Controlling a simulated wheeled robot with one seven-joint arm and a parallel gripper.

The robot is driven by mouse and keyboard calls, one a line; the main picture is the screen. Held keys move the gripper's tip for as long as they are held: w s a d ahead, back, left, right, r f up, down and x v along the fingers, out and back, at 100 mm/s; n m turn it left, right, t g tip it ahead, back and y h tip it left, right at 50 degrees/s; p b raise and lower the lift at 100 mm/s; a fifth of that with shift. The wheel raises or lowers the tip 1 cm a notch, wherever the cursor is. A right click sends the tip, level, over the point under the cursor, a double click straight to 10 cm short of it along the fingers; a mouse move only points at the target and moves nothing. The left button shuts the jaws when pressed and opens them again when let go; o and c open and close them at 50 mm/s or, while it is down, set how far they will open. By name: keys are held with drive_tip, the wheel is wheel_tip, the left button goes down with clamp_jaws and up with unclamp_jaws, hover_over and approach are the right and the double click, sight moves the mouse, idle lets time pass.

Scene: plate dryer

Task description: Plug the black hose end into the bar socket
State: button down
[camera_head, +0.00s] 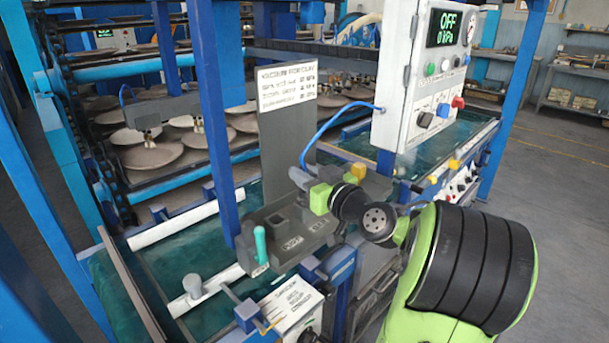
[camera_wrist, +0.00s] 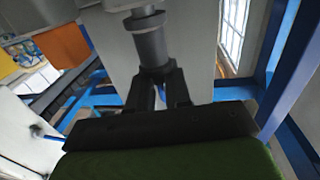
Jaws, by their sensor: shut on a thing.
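My gripper (camera_wrist: 158,80) is shut on a dark grey-black cylindrical hose end (camera_wrist: 150,48) with a wider collar at its far end. A bit of blue shows between the fingers in the wrist view. In the head view, my gripper (camera_head: 303,180) is above the dark tray, in front of the sign panel; the held end is small and partly hidden there. A blue hose (camera_head: 332,121) runs from the white control box down to my gripper. A dark bar (camera_head: 318,57) spans the back. I cannot make out a socket clearly in either view.
A dark tray (camera_head: 327,226) with labelled square slots and a teal handle (camera_head: 260,243) lies below my gripper. A sign panel (camera_head: 287,88) stands behind. The white control box (camera_head: 417,72) reads OFF, 0 kPa. Blue posts (camera_head: 212,110) and racks of round plates (camera_head: 150,156) are left.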

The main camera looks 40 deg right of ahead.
drive_tip(key=shift+f, duration=0.2)
idle(0.3)
drive_tip(key=c, duration=1)
unclamp_jaws()
drive_tip(key=s, duration=0.5)
drive_tip(key=s+a+p, duration=0.1)
drive_tip(key=s, duration=0.4)
drive_tip(key=s+p, duration=0.1)
drive_tip(key=s, duration=0.4)
drive_tip(key=shift+s+a, duration=0.3)
drive_tip(key=shift+s, duration=0.05)
